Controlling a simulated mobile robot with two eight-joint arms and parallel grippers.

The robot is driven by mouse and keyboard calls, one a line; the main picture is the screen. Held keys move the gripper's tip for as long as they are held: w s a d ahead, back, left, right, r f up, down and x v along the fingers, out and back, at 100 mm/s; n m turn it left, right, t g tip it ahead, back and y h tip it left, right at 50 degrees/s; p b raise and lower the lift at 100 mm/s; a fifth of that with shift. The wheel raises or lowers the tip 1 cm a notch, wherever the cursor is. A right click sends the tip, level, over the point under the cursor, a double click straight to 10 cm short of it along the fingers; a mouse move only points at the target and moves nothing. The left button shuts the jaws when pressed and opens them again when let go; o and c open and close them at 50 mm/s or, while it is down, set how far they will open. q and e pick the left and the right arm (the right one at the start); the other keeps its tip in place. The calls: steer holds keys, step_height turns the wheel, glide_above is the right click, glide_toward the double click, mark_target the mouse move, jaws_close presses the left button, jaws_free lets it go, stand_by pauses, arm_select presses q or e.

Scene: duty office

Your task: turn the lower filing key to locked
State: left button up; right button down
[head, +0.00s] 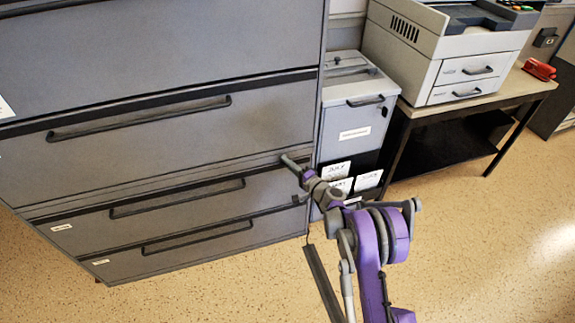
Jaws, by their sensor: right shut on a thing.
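My right gripper (292,163), on a purple and grey arm from the lower right, is at the right front edge of the large grey filing cabinet (130,145). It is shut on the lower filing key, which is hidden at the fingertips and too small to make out. I cannot tell which way the key is turned. The gripper is level with the top of the second drawer from the bottom (90,231). A small dark fitting (299,198) shows below it at the cabinet's right edge. My left gripper is not in view.
Long dark bar handles (140,118) stick out from the drawers. A narrow grey cabinet (347,119) with white labels stands close on the right. Beyond it a table (505,95) carries a printer (440,45) and a red stapler (540,69). The speckled floor (480,240) in front is clear.

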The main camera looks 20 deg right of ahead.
steer(key=shift+m, duration=0.3)
stand_by(0.4)
steer(key=c, duration=0.9)
jaws_free()
steer(key=v, duration=1.1)
steer(key=shift+f, duration=0.2)
steer(key=shift+w, duration=0.1)
